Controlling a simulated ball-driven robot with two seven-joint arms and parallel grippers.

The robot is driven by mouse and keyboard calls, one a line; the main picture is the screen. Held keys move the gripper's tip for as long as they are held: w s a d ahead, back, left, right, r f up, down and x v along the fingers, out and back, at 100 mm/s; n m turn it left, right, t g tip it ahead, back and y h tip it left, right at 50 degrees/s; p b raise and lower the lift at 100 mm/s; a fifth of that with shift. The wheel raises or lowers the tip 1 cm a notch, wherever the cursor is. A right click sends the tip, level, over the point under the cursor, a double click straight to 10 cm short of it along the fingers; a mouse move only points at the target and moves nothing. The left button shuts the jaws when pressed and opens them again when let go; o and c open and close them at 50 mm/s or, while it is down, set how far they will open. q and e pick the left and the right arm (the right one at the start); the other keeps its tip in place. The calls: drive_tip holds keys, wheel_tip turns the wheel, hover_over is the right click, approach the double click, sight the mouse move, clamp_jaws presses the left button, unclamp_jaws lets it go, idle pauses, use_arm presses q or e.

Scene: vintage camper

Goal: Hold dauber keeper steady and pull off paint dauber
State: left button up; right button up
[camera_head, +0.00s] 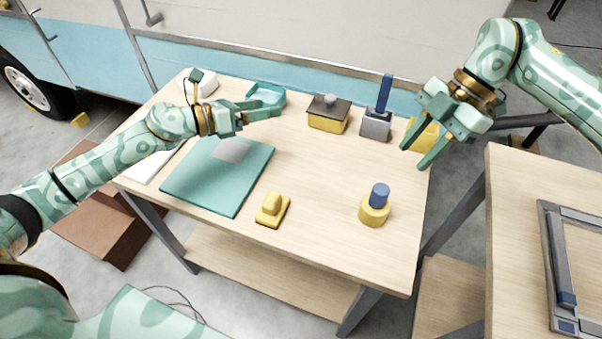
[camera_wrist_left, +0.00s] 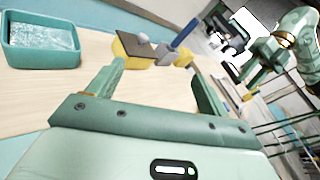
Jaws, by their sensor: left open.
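A short yellow round holder (camera_head: 373,212) with a blue cylinder (camera_head: 380,192) upright in its top stands near the table's front right. A grey block (camera_head: 375,127) with an upright blue bar (camera_head: 385,92) stands at the back right; it also shows in the left wrist view (camera_wrist_left: 164,55). I cannot tell for certain which pair is the dauber keeper and paint dauber. My left gripper (camera_head: 272,107) is open and empty, over the back middle of the table, apart from both pairs. My right gripper (camera_head: 412,158) looks open and empty above the right edge, between the two pairs.
A teal tray (camera_head: 252,102) lies by my left gripper. A yellow box with a dark lid (camera_head: 328,113) stands beside the grey block. A teal mat (camera_head: 205,185) and a yellow block with a knob (camera_head: 273,212) lie in front. The table's middle is clear.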

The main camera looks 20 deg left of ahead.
sight(374, 206)
use_arm(q)
drive_tip(key=s+d+f+m+g+h, duration=0.1)
drive_tip(key=s+d+m+g, duration=0.2)
drive_tip(key=d+m, duration=0.1)
drive_tip(key=s+d+f+m+g+h, duration=0.1)
drive_tip(key=s+d+f+m+g, duration=0.1)
drive_tip(key=s+d+m+g, duration=0.1)
drive_tip(key=s+d+f+m+g, duration=0.1)
drive_tip(key=s+d+m+g, duration=0.2)
drive_tip(key=d, duration=0.4)
drive_tip(key=shift+s+d+f+m+h, duration=0.1)
drive_tip(key=shift+s+f+m+h, duration=0.1)
drive_tip(key=shift+s+m, duration=0.3)
drive_tip(key=shift+s+d+f+m+h, duration=0.1)
drive_tip(key=shift+s+f+m+h, duration=0.1)
drive_tip(key=shift+m, duration=0.5)
drive_tip(key=x, duration=1.6)
drive_tip(key=shift+s+d, duration=0.1)
drive_tip(key=shift+s, duration=0.05)
